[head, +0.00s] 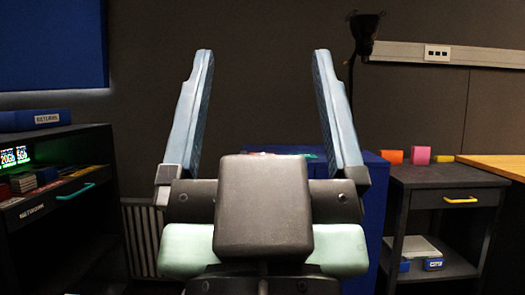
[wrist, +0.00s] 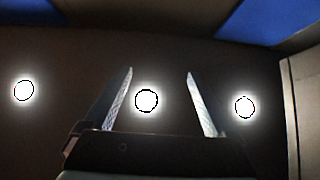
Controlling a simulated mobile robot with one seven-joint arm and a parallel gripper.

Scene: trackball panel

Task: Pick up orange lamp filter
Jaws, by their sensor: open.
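A small orange block-like piece (head: 392,157), which looks like the orange lamp filter, is on top of the dark side table (head: 440,178) at the right of the head view. A pink piece (head: 420,155) stands right beside it. My gripper (head: 263,55) is raised in the middle of the head view, fingers pointing up, wide apart and empty. It is to the left of the orange piece and well apart from it. In the wrist view my gripper (wrist: 160,73) shows nothing between its fingers, and no filter is in sight.
A yellow piece (head: 443,158) lies right of the pink one. A blue cabinet (head: 372,215) stands left of the side table, partly hidden by my arm. A black lamp (head: 363,30) hangs above. A dark shelf unit (head: 60,210) is at left. Bright round lights (wrist: 146,100) show in the wrist view.

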